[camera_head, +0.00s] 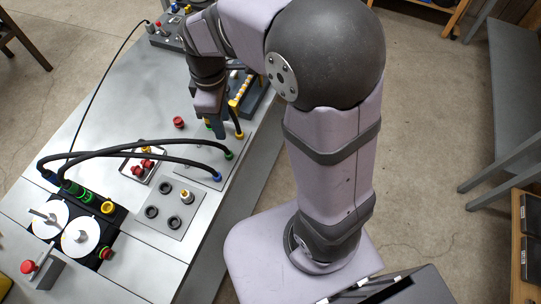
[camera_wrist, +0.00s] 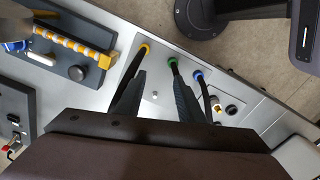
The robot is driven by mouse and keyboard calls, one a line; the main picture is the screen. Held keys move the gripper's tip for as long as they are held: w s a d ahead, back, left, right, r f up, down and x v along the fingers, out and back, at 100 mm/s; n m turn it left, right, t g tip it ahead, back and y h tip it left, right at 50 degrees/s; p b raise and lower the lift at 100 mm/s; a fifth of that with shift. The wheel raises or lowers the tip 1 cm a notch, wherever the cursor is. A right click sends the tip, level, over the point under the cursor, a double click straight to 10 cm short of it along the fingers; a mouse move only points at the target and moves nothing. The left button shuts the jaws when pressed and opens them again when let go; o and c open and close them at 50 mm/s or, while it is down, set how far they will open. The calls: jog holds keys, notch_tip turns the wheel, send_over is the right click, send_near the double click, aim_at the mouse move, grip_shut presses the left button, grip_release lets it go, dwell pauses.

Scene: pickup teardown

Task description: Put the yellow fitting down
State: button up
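The yellow fitting (camera_head: 239,135), on a dark hose end, sits at the far end of a row on the bench plate, beyond a green fitting (camera_head: 229,155) and a blue fitting (camera_head: 217,176). In the wrist view the yellow fitting (camera_wrist: 145,49) lies just beyond my left finger, with the green one (camera_wrist: 172,61) and blue one (camera_wrist: 197,74) to its right. My gripper (camera_head: 218,130) points down close beside the yellow fitting. Its fingers (camera_wrist: 158,78) are apart, with bare plate showing between them. How high the tips are above the plate is unclear.
A grey block with a yellow bar (camera_wrist: 70,42) stands close by. A small tray (camera_head: 132,171) with red parts, a plate with black rings (camera_head: 170,221) and a black unit with white discs (camera_head: 68,240) share the bench. Two dark hoses arch across it. A red knob (camera_head: 178,122) stands near my gripper.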

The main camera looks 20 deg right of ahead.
jog(key=s+d+f+m, duration=0.4)
jog(key=s+d+m, duration=0.4)
jog(key=s+m, duration=0.4)
jog(key=shift+f+m, duration=0.3)
jog(key=shift+f, duration=0.1)
